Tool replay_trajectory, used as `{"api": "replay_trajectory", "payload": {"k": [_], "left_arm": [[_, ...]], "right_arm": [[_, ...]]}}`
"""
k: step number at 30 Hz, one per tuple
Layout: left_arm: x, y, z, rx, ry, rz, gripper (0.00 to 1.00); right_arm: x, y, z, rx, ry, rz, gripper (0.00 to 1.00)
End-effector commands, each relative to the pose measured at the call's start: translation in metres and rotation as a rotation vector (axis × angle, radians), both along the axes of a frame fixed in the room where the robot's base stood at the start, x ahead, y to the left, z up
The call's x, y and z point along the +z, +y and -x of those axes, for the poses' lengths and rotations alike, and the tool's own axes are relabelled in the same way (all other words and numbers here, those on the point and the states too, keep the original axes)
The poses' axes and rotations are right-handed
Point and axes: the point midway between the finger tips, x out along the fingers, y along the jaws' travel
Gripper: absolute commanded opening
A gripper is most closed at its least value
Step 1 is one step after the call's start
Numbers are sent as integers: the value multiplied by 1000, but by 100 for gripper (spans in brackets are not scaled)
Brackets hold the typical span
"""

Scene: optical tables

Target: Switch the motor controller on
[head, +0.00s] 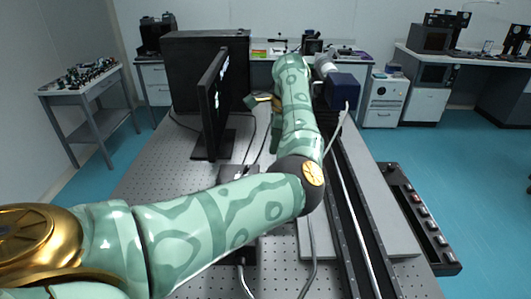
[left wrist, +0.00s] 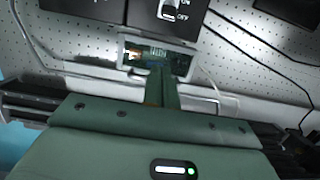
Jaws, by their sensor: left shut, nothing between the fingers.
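The motor controller appears in the left wrist view as a dark box face (left wrist: 143,13) at the top edge, cut off by the frame. A pale switch (left wrist: 169,10) sits on it between the printed words ON and OFF. I cannot tell which way the switch is set. My left gripper (left wrist: 162,75) is shut and empty, its fingers pointing toward the box, below the switch in the picture. In the head view my left gripper (head: 260,99) shows only partly beside my raised arm. I cannot make out the controller's switch there. My right gripper is out of view.
A black monitor (head: 214,100) stands left of my arm on the perforated table (head: 150,185). A blue box (head: 343,91) and a long black rail (head: 365,220) lie to the right. Cables cross the table.

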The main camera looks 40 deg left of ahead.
Motion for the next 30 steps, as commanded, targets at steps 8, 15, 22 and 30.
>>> {"api": "replay_trajectory", "payload": {"k": [8, 15, 22, 30], "left_arm": [[-59, 8, 7, 2, 6, -1, 0], [-79, 22, 18, 3, -3, -2, 0], [-68, 37, 31, 2, -1, -1, 0], [-67, 39, 33, 0, 1, -1, 0]], "right_arm": [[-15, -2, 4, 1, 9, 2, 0], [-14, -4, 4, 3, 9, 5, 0], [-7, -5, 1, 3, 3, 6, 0], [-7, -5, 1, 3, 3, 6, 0]]}}
